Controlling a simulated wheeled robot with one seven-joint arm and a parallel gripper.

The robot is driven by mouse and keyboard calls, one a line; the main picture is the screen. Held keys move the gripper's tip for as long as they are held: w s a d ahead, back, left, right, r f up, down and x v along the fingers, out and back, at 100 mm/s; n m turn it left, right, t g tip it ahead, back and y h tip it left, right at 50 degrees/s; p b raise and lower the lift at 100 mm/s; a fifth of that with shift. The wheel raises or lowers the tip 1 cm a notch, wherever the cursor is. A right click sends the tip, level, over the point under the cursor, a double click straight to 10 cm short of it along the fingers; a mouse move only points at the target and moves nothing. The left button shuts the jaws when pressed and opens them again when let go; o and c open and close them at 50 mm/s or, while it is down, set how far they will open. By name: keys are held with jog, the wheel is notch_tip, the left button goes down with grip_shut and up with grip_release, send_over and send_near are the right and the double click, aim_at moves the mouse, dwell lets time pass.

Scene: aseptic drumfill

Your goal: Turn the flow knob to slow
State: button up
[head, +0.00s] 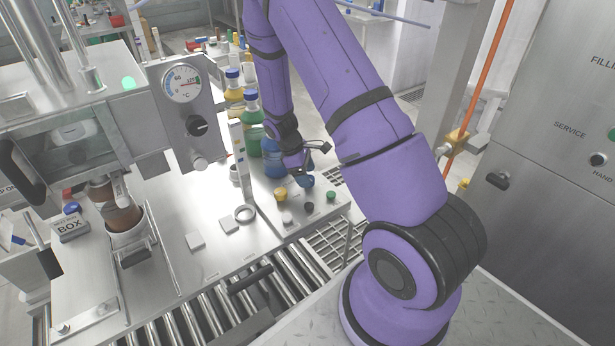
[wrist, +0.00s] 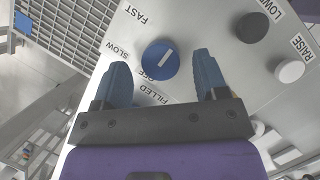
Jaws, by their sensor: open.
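The flow knob (wrist: 160,58) is a round blue knob with a white line, on a light grey panel in the wrist view. SLOW is printed to its left, FAST above it and OFF just below it. The white line runs from lower left to upper right, not in line with SLOW. My gripper (wrist: 160,66) is open, with one blue finger on each side of the knob; I cannot tell whether they touch it. In the head view the blue knob (head: 307,182) shows partly beneath my gripper (head: 302,173).
A black button (wrist: 252,27) and a white button (wrist: 290,71) by LOWER and RAISE sit right of the knob. In the head view, yellow (head: 280,193) and green (head: 331,195) buttons are close by. Bottles (head: 250,112) stand behind. A grating (head: 335,240) borders the panel.

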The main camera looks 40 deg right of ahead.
jog(key=shift+s+d+f, duration=0.15)
jog(key=shift+s+f, duration=0.05)
jog(key=shift+f, duration=0.45)
jog(key=c, duration=0.9)
jog(key=shift+m, duration=0.3)
jog(key=m, duration=0.1)
jog(key=m+y, duration=0.1)
jog(key=m, duration=0.1)
jog(key=shift+d+m+g+y, duration=0.1)
jog(key=shift+m+g+y, duration=0.2)
jog(key=shift+m+y, duration=0.8)
jog(key=shift+m, duration=1.4)
